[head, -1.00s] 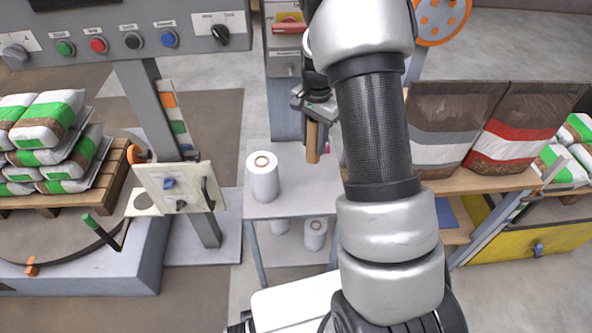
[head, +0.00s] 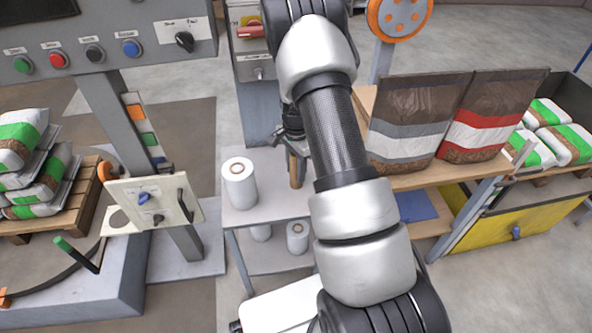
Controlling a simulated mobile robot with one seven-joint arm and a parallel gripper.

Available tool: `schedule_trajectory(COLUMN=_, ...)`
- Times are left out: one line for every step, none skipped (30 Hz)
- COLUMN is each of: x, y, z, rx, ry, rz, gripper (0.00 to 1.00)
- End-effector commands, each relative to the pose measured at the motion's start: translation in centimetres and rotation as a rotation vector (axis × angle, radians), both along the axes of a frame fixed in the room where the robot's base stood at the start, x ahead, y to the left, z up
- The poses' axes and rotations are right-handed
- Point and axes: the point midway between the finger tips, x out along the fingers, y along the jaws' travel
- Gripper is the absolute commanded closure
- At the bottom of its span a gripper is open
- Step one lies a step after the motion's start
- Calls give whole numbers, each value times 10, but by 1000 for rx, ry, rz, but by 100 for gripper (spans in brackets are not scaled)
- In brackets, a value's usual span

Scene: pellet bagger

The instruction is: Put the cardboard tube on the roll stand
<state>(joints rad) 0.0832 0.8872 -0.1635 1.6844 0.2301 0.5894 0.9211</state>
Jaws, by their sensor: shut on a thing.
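The brown cardboard tube (head: 294,172) hangs upright below my gripper (head: 292,146), which is shut on its upper part. The tube is above or at the grey stand top (head: 252,216), to the right of a white film roll (head: 239,184). I cannot tell whether its lower end touches the surface. That white roll stands upright on the stand with its brown core facing up. My arm covers the right part of the stand top and part of the gripper. I cannot tell which part here is the roll stand.
More white rolls (head: 297,237) stand on the lower shelf. A panel with a small lever (head: 154,204) is at left, near a pallet of bags (head: 38,188). Two large bags (head: 412,122) stand on a wooden bench (head: 445,176) at right.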

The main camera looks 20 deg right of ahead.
Motion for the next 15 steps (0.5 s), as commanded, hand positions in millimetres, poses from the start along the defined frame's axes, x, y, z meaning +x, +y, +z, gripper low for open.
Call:
schedule_trajectory(x=1, y=0, z=1, rx=-1, ry=-1, rz=0, gripper=90)
schedule_trajectory(x=0, y=0, z=1, rx=-1, ry=-1, rz=0, gripper=90)
schedule_trajectory(x=0, y=0, z=1, rx=-1, ry=-1, rz=0, gripper=90)
schedule_trajectory(x=0, y=0, z=1, rx=-1, ry=-1, rz=0, gripper=90)
schedule_trajectory(x=0, y=0, z=1, rx=0, ry=-1, rz=0, gripper=90)
schedule_trajectory(x=0, y=0, z=-1, rx=0, ry=0, rz=0, gripper=90)
schedule_trajectory(x=0, y=0, z=-2, rx=0, ry=0, rz=0, gripper=90)
schedule_trajectory(x=0, y=0, z=-3, rx=0, ry=0, rz=0, gripper=90)
schedule_trajectory(x=0, y=0, z=-2, rx=-1, ry=-1, rz=0, gripper=65)
schedule_trajectory(x=0, y=0, z=-2, rx=-1, ry=-1, rz=0, gripper=60)
schedule_trajectory(x=0, y=0, z=-2, rx=-1, ry=-1, rz=0, gripper=54)
schedule_trajectory(x=0, y=0, z=-2, rx=-1, ry=0, rz=0, gripper=49)
schedule_trajectory(x=0, y=0, z=-2, rx=0, ry=0, rz=0, gripper=49)
schedule_trajectory(x=0, y=0, z=-2, rx=0, ry=0, rz=0, gripper=49)
schedule_trajectory(x=0, y=0, z=-2, rx=-1, ry=0, rz=0, gripper=49)
